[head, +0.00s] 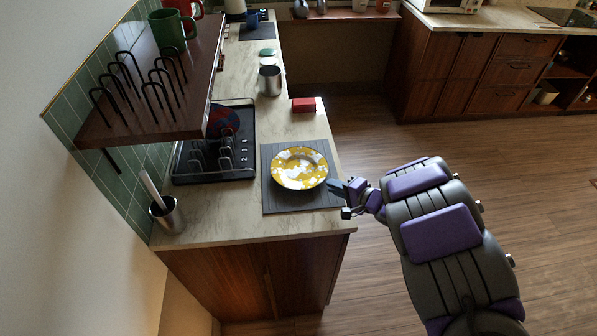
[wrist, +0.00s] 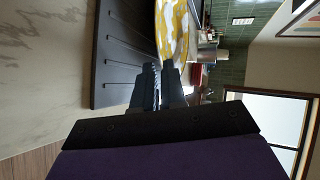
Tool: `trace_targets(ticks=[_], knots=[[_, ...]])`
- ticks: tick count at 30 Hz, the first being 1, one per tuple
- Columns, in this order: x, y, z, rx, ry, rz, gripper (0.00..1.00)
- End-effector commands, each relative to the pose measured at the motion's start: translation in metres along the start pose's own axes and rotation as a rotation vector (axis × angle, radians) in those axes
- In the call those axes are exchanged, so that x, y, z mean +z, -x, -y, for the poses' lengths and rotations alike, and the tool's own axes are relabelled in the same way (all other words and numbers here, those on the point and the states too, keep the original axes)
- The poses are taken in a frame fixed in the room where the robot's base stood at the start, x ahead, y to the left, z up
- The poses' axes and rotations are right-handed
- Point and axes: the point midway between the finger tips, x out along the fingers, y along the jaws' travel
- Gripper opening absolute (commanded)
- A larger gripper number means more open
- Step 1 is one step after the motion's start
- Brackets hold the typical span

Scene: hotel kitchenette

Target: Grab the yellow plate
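The yellow plate (head: 299,168), patterned with white, lies face up on a dark ribbed mat (head: 272,201) near the counter's right edge in the head view. In the wrist view the plate (wrist: 177,25) shows edge-on at the top, just beyond the fingertips. My gripper (head: 335,187) is at the plate's right rim, low beside it. In the wrist view my gripper (wrist: 160,75) has its two fingers close together with a narrow gap, and the rim's near part is hidden behind them. I cannot tell whether they touch or clasp the rim.
A black dish rack (head: 214,172) with a dark patterned plate (head: 222,121) stands left of the mat. A red box (head: 304,105) and a metal canister (head: 269,80) are behind. A utensil holder (head: 167,215) is at the front left. The wooden floor at right is clear.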

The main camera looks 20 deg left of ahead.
Motion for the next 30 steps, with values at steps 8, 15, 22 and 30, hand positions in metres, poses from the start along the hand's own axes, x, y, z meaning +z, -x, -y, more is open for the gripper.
trace_targets(ticks=[8,15,22,30], knots=[[-0.001,-0.012,-0.002,-0.001,-0.001,-0.001,0.11],[0.002,-0.05,-0.002,-0.002,0.001,0.003,0.11],[0.002,-0.058,-0.001,0.002,-0.003,-0.001,0.11],[0.001,-0.057,-0.001,0.002,-0.003,0.0,0.0]])
